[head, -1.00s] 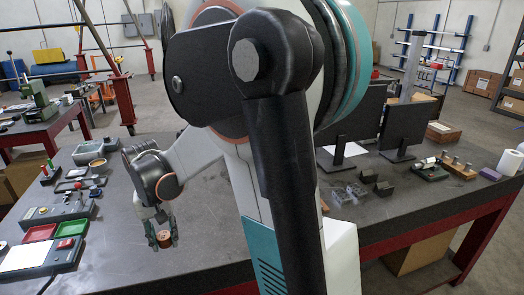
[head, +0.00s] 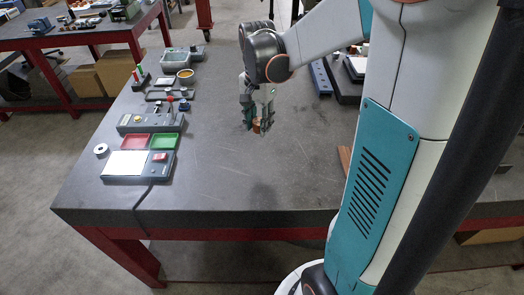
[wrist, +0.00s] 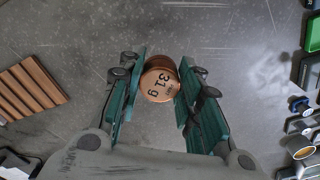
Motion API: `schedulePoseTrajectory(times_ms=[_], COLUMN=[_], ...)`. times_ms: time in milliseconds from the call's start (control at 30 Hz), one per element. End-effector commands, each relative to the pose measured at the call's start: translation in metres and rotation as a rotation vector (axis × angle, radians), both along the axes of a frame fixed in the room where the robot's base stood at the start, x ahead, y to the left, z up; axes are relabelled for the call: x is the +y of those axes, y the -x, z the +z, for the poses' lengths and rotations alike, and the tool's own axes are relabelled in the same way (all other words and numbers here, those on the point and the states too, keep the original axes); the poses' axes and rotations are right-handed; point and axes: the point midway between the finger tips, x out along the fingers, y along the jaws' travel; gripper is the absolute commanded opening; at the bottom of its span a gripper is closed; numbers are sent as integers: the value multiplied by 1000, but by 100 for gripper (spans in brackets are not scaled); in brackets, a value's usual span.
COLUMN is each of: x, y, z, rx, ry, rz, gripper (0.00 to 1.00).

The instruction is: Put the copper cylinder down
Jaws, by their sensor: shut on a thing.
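In the head view my gripper (head: 257,118) points down over the dark grey table (head: 220,190), shut on the cylinder (head: 257,127), which shows as a small copper patch, partly hidden by the fingers. I cannot tell for sure how far its lower end is from the tabletop.
A grey bin (head: 174,62) and small parts stand farther back. A slatted wooden block (wrist: 30,88) shows in the wrist view. The front tabletop is clear.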

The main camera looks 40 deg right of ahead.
Motion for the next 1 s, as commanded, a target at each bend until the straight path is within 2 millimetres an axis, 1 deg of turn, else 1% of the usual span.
schedulePoseTrajectory(times_ms=[33,100,200,333,433,667,900,1000], x=[0,0,0,0,0,0,0,0], y=[0,0,0,0,0,0,0,0], z=[-16,-33,-57,-83,-96,-109,-142,-145], rx=[0,0,0,0,0,0,0,0], ry=[0,0,0,0,0,0,0,0], rz=[0,1,1,1,1,1,1,1], gripper=[0,0,0,0,0,0,0,0])
